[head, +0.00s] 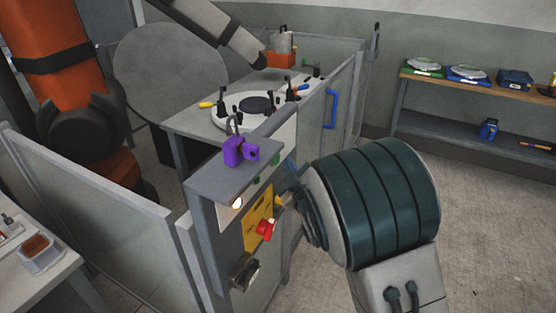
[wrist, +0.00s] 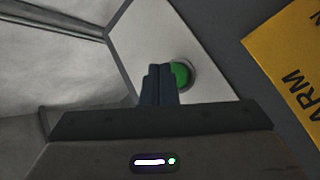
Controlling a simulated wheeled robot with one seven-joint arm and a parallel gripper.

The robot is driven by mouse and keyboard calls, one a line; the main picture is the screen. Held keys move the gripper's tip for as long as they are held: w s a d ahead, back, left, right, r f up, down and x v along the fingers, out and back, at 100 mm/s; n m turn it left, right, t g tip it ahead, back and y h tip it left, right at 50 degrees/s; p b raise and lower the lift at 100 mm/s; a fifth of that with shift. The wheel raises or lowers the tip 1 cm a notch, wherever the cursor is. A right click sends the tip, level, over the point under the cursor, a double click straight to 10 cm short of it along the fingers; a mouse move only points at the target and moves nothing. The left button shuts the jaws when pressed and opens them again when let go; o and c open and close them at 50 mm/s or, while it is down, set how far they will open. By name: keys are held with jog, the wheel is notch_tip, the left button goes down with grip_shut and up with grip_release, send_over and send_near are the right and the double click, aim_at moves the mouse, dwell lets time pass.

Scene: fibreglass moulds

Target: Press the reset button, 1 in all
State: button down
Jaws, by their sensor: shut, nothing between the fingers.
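A green round button (wrist: 183,74) sits on a pale plate in the wrist view, just beyond my fingertips and a little to their right. The fingers hide its left part, and no label on it is readable. My gripper (wrist: 158,68) is shut and empty. I cannot tell whether the tips touch the button or the plate. In the head view the control panel (head: 222,235) faces right, with small green parts near its top. My arm's dark green wrist stands in front of the panel and mostly hides the gripper there.
A yellow plate (wrist: 291,62) with partly cut-off lettering lies to the right. The panel also carries a red knob (head: 266,229), a lit lamp (head: 237,202) and a purple padlock (head: 238,151) on top. Fence panels (head: 100,220) stand left; a shelf (head: 470,84) stands at back right.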

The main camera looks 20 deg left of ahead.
jog(key=shift+a, duration=0.1)
jog(key=shift+a+b, duration=0.3)
jog(key=shift+b, duration=0.2)
jog(key=shift+a+b, duration=0.3)
jog(key=shift+a, duration=0.15)
dwell(0.8)
jog(key=shift+d+b, duration=0.6)
jog(key=shift+d, duration=0.2)
jog(key=shift+d, duration=0.1)
jog(key=d, duration=0.1)
jog(key=d+b, duration=0.1)
jog(key=d, duration=0.1)
jog(key=d+b, duration=0.1)
jog(key=d, duration=0.1)
jog(key=shift+s, duration=0.25)
